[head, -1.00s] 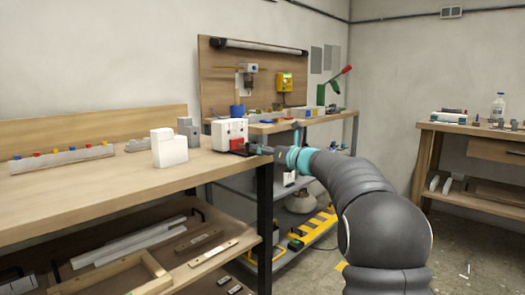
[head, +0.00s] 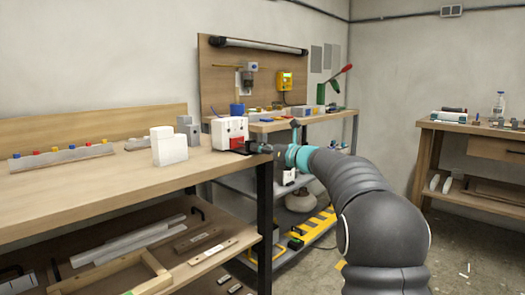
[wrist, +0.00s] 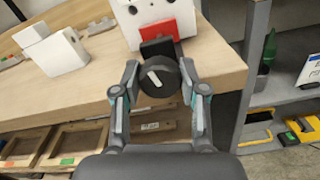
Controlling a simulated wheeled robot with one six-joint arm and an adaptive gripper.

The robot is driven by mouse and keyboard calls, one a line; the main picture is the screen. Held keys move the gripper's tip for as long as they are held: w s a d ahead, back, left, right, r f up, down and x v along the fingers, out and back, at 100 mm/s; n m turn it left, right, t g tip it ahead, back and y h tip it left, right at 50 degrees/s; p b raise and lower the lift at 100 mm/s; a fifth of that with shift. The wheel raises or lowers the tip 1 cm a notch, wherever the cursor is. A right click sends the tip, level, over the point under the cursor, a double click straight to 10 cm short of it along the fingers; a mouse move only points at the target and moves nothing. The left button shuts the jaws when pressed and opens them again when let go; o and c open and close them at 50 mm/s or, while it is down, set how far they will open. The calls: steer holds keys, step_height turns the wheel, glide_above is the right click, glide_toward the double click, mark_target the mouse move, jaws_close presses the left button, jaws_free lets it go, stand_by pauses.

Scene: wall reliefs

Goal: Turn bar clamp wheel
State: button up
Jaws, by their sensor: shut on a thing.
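The bar clamp wheel (wrist: 160,76) is a round black knob with a white mark across its face, at the bench edge in the wrist view. The mark is tilted. The black clamp body (wrist: 160,47) sits behind it, against a red block (wrist: 157,22) on a white box-shaped part (wrist: 128,28). My gripper (wrist: 157,84) is shut on the wheel, with one finger at each side. In the head view my gripper (head: 266,148) reaches the bench corner from the right; the wheel itself is mostly hidden there.
The wooden bench (head: 100,190) carries a white block (head: 168,146) and a grey strip with several coloured knobs (head: 62,155) to the left. A grey shelf (head: 300,225) with yellow items stands right of the bench leg (head: 265,225). Open floor lies to the right.

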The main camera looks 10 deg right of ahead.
steer(key=n+b, duration=0.2)
steer(key=n, duration=0.1)
steer(key=n+b, duration=0.2)
steer(key=n, duration=0.1)
steer(key=shift+f+n, duration=0.2)
steer(key=shift+n, duration=0.1)
steer(key=n+b, duration=0.3)
steer(key=n, duration=0.2)
steer(key=shift+r+n, duration=0.1)
steer(key=shift+n, duration=0.2)
steer(key=n, duration=1.1)
steer(key=shift+n, duration=0.4)
steer(key=o, duration=1.1)
steer(key=shift+o, duration=0.2)
